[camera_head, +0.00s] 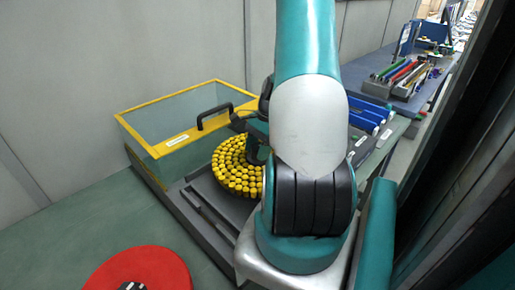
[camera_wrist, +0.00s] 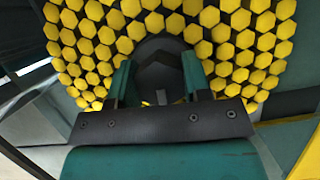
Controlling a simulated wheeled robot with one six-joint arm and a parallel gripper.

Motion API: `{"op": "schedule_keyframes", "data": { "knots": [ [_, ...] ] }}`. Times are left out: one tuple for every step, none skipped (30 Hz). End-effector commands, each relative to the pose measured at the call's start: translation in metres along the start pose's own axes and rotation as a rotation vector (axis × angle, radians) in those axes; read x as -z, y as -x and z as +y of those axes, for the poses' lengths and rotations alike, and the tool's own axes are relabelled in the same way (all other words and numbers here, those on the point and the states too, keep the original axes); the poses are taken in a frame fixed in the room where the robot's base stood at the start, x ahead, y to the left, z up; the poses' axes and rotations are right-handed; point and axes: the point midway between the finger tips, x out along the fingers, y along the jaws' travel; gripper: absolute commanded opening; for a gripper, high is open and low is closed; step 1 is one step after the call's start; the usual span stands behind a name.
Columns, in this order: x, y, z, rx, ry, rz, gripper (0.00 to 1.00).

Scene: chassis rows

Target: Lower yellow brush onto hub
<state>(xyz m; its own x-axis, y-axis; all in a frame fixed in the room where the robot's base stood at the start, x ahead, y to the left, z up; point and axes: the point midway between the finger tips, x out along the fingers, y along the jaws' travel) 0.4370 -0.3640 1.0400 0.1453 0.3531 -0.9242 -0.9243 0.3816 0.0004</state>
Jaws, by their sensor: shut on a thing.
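The yellow brush (camera_head: 234,170) is a round disc covered in yellow hexagonal tufts. In the head view it lies level over the dark tray beside the clear-walled box, partly behind my arm. It fills the upper part of the wrist view (camera_wrist: 95,50), around a dark centre. My gripper (camera_wrist: 157,72) is shut on the brush at this centre, one teal finger on each side. In the head view my gripper is mostly hidden behind my arm. The hub is hidden, and I cannot tell whether the brush touches it.
A clear box with a yellow frame (camera_head: 170,143) and a black handle (camera_head: 214,115) stands close behind the brush. A red disc (camera_head: 140,268) is at the front left. Blue-and-white items (camera_head: 368,118) lie right of my arm. Pens and trays stand on the far bench (camera_head: 425,90).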

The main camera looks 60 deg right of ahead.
Motion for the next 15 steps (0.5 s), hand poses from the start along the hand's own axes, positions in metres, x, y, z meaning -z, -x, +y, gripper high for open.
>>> {"op": "schedule_keyframes", "data": {
  "knots": [
    [-0.0003,0.0009,-0.0005,0.001,0.001,0.000,0.00],
    [-0.0002,0.0008,-0.0005,0.001,0.001,0.000,0.00],
    [-0.0001,0.0005,-0.0005,0.001,0.001,0.000,0.00],
    [0.0000,0.0002,-0.0005,0.001,0.001,0.000,0.00],
    [0.0002,-0.0002,-0.0005,0.001,0.001,0.000,0.00],
    [0.0004,-0.0008,-0.0005,0.001,0.001,0.000,0.00],
    [0.0006,-0.0013,-0.0005,0.001,0.001,0.000,0.00],
    [0.0009,-0.0019,-0.0004,0.001,0.001,0.000,0.00],
    [0.0012,-0.0027,-0.0004,0.001,0.001,0.000,0.00],
    [0.0014,-0.0034,-0.0004,0.001,0.001,0.000,0.00],
    [0.0017,-0.0040,-0.0004,0.001,0.001,0.000,0.00],
    [0.0021,-0.0048,-0.0004,0.001,0.001,0.000,0.00],
    [0.0023,-0.0054,-0.0004,0.001,0.001,0.000,0.00],
    [0.0025,-0.0059,-0.0004,0.001,0.001,0.000,0.00],
    [0.0028,-0.0067,-0.0004,0.001,0.001,0.000,0.00]
  ]
}}
